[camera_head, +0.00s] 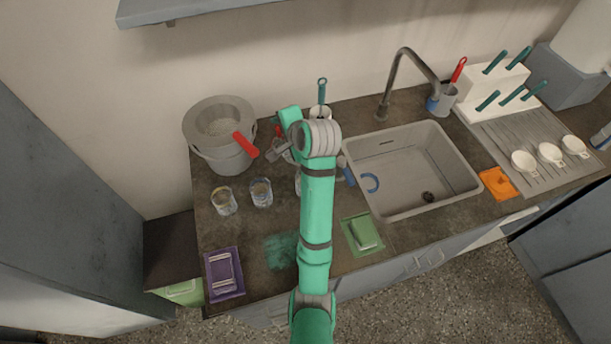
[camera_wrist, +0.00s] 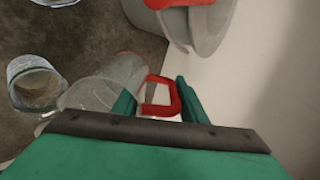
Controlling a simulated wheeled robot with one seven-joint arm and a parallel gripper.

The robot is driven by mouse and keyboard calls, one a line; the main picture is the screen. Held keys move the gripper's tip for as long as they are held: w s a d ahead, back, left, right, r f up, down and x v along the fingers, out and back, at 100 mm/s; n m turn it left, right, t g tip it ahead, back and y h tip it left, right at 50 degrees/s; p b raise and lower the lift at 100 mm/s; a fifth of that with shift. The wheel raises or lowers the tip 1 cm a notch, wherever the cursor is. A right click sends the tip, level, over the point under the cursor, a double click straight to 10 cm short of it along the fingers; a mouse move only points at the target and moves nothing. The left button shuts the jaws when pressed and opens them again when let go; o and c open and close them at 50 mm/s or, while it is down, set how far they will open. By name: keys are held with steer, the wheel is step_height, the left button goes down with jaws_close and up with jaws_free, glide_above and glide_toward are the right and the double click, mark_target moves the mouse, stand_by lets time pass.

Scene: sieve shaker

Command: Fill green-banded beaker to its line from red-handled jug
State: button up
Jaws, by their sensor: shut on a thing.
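My gripper (camera_wrist: 158,103) is shut on the red handle (camera_wrist: 161,96) of a clear jug (camera_wrist: 100,88), beside the big grey pot. In the head view my gripper (camera_head: 277,152) and the jug are partly hidden by my arm. I cannot tell the jug's fill or exact tilt. Two clear beakers (camera_head: 223,201) (camera_head: 261,192) stand on the counter in front of the pot, and part of another clear vessel (camera_head: 298,184) shows beside my arm. A beaker (camera_wrist: 36,86) is near the jug in the wrist view.
The grey pot (camera_head: 219,150) with a red handle (camera_head: 245,145) stands at the back left. The sink (camera_head: 405,165) lies right of my arm. A purple tray (camera_head: 223,274) and a green mat (camera_head: 362,234) lie toward the front edge.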

steer(key=shift+w+d, duration=0.2)
steer(key=shift+d, duration=0.65)
steer(key=shift+d+t, duration=0.3)
steer(key=shift+t, duration=0.1)
steer(key=shift+s+d, duration=0.1)
steer(key=shift+s, duration=0.1)
steer(key=shift+a, duration=0.5)
steer(key=shift+a+y, duration=0.3)
steer(key=shift+a, duration=0.2)
steer(key=shift+w+d, duration=0.1)
steer(key=shift+d, duration=0.55)
